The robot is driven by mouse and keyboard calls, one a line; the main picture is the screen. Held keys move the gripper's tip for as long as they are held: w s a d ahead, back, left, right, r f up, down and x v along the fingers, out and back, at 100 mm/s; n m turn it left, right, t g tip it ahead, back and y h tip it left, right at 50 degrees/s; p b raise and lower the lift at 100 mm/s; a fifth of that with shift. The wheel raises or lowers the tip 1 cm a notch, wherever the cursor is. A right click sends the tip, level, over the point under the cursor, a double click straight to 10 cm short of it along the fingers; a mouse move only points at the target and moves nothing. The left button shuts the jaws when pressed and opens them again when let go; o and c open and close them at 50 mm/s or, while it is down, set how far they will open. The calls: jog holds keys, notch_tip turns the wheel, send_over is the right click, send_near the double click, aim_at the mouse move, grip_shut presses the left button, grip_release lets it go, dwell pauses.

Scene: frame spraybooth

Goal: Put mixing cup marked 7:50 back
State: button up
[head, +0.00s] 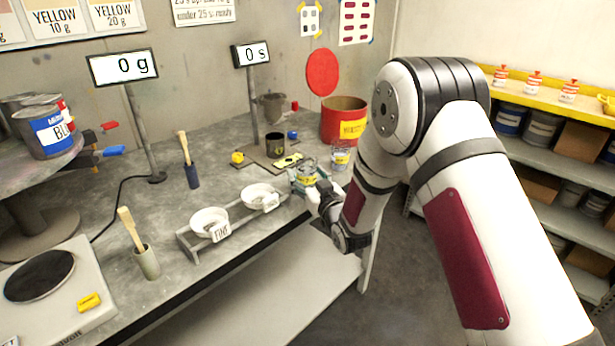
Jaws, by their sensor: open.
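My gripper (304,184) is at the right end of the workbench, open, low over the bench's front edge. A small clear cup with a yellowish label (308,171) shows at its fingers; I cannot tell whether they touch it. A second clear cup with a yellow and blue label (341,157) stands just to the right, near the red bin. The markings on both cups are too small to read, so I cannot tell which is marked 7:50.
A red bin (342,121) and a dark cup (275,144) stand behind the gripper. A rack with two white strainers (209,221) is to its left. Shelves (540,150) stand at right, with floor between.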

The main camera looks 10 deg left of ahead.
jog(key=shift+r, duration=0.1)
jog(key=shift+s+d, duration=0.15)
jog(key=shift+s, duration=0.1)
jog(key=v, duration=1.1)
jog(key=shift+s+p, duration=0.2)
jog(key=shift+p, duration=0.1)
jog(key=shift+r, duration=0.1)
